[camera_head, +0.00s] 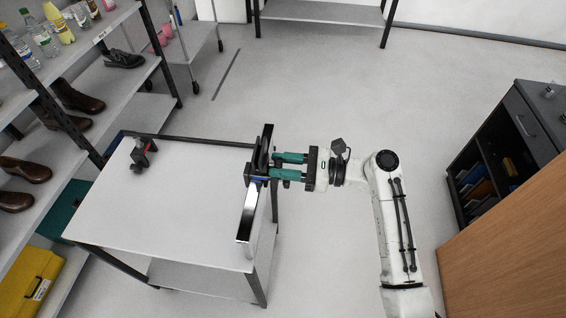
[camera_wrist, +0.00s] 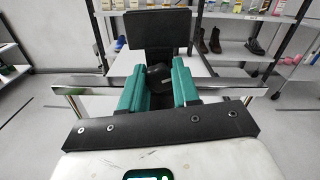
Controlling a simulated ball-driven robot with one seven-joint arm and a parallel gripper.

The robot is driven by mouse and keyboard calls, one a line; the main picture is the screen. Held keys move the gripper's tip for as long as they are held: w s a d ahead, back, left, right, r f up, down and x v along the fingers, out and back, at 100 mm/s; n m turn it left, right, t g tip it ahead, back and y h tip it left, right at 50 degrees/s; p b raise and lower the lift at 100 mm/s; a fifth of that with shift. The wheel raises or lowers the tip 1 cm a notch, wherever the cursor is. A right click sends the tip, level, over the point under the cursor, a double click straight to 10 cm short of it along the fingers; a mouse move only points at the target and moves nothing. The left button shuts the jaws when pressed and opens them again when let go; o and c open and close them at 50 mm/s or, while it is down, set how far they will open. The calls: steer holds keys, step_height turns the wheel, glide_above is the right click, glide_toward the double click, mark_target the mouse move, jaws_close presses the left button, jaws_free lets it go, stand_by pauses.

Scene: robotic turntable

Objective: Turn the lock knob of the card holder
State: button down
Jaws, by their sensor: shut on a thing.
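The card holder shows as a black upright plate (camera_head: 266,140) at the right edge of the white table in the head view. In the wrist view it is a black panel (camera_wrist: 158,32) straight ahead. A dark rounded lock knob (camera_wrist: 160,72) sits below the panel, between my teal fingers. My gripper (camera_head: 271,165) reaches it from the right and is shut on the knob; it also shows in the wrist view (camera_wrist: 158,78). The fingers partly hide the knob, and its turn angle cannot be told.
A shiny metal bar (camera_head: 247,212) runs along the table's right side, close to my gripper. A small black and red device (camera_head: 142,153) stands on the table (camera_head: 165,210). Shelves with shoes (camera_head: 124,58) and bottles are at left. A dark cabinet (camera_head: 520,135) stands at right. Floor between is clear.

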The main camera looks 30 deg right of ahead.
steer(key=shift+n, duration=1.1)
steer(key=c, duration=0.8)
jaws_free()
steer(key=b+v, duration=0.1)
steer(key=v, duration=0.9)
steer(key=shift+s+d+b, duration=0.3)
steer(key=shift+b, duration=0.05)
